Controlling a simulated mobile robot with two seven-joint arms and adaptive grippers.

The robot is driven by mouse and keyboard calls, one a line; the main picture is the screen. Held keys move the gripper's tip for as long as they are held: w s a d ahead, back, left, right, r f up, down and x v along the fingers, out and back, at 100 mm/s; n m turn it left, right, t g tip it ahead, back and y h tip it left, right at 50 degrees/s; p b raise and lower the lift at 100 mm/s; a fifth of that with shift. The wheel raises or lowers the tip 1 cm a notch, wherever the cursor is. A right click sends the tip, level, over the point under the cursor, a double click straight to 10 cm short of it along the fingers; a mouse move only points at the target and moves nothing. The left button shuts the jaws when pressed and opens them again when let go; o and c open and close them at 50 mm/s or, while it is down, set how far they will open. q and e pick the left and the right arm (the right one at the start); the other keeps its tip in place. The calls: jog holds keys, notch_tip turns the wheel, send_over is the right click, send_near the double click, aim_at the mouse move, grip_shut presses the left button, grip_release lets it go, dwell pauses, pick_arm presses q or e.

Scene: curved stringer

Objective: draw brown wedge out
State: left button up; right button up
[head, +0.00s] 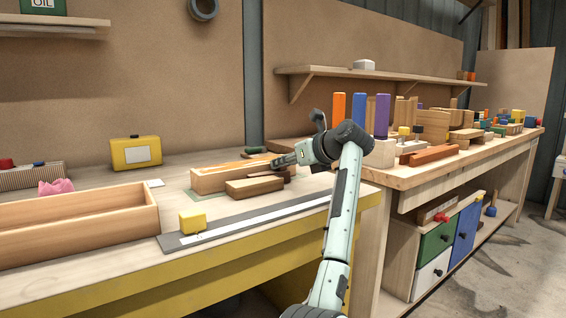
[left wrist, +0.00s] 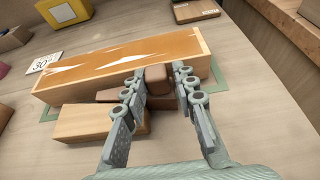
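My left gripper (head: 277,161) reaches in at the right end of a long wooden block with an orange and white top (head: 222,179), which also shows in the left wrist view (left wrist: 125,67). In the left wrist view its two fingers (left wrist: 159,73) stand on either side of the end of a brown wedge (left wrist: 156,80), beside the long block's near face. More brown shows low between the long block and a shorter tan block (left wrist: 98,123). My right gripper is not in view.
The shorter tan block (head: 254,186) lies in front. A grey ruler-like strip (head: 255,217) with a yellow block (head: 193,222) runs along the bench's front. An open wooden tray (head: 75,238) and a yellow box (head: 136,153) stand left. Blocks crowd the right bench (head: 408,176).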

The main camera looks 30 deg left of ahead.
pick_arm(q)
jog(key=o, duration=0.3)
jog(key=shift+w+d, duration=0.1)
jog(key=shift+d, duration=0.05)
jog(key=v, duration=1.2)
